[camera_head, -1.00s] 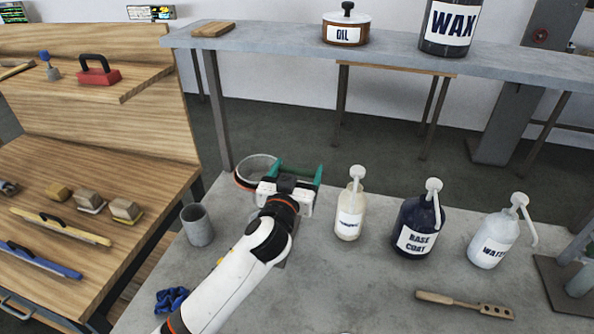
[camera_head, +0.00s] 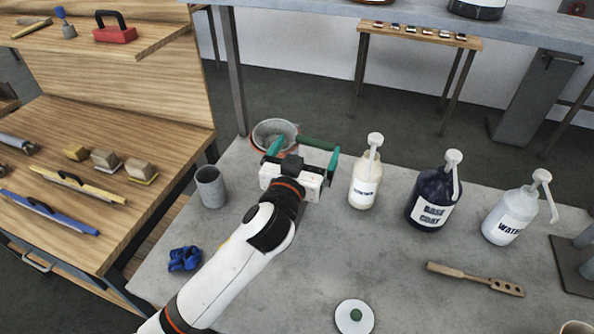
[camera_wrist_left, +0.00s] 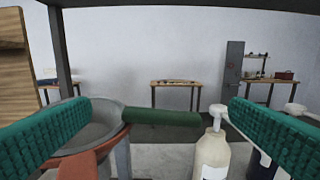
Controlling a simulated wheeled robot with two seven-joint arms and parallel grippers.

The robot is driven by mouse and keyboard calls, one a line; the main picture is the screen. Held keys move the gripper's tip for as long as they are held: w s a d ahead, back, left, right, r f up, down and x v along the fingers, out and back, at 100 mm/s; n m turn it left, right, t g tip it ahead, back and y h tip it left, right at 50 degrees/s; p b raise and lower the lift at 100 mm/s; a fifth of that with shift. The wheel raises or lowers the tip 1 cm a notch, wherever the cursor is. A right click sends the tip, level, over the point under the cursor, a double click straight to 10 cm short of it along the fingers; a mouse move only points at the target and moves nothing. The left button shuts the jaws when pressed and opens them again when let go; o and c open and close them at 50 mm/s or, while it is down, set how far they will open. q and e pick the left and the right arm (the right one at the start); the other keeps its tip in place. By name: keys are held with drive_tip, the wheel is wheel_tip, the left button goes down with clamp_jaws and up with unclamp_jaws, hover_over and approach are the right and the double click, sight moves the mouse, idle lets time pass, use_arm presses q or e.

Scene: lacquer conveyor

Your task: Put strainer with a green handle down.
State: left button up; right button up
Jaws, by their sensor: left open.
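The strainer has a round grey bowl (camera_head: 275,131) with an orange-brown rim near the table's far left corner. Its dark green handle (camera_head: 319,143) points right. In the left wrist view the bowl (camera_wrist_left: 92,130) is at left and the handle (camera_wrist_left: 162,117) crosses between the fingertips. My left gripper (camera_head: 307,148) is open, with its teal fingers spread either side of the handle; they also show in the wrist view (camera_wrist_left: 160,112). What supports the bowl is partly hidden. My right gripper is not in view.
A cream pump bottle (camera_head: 364,184) stands close right of my left gripper, then the base coat bottle (camera_head: 432,195) and water bottle (camera_head: 510,217). A grey cup (camera_head: 211,187) and blue cloth (camera_head: 184,259) are at left. The table's middle (camera_head: 330,255) is clear.

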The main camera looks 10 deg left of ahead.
use_arm(q)
drive_tip(key=s+a+b, duration=0.1)
drive_tip(key=s, duration=0.5)
drive_tip(key=shift+a, duration=0.1)
idle(0.3)
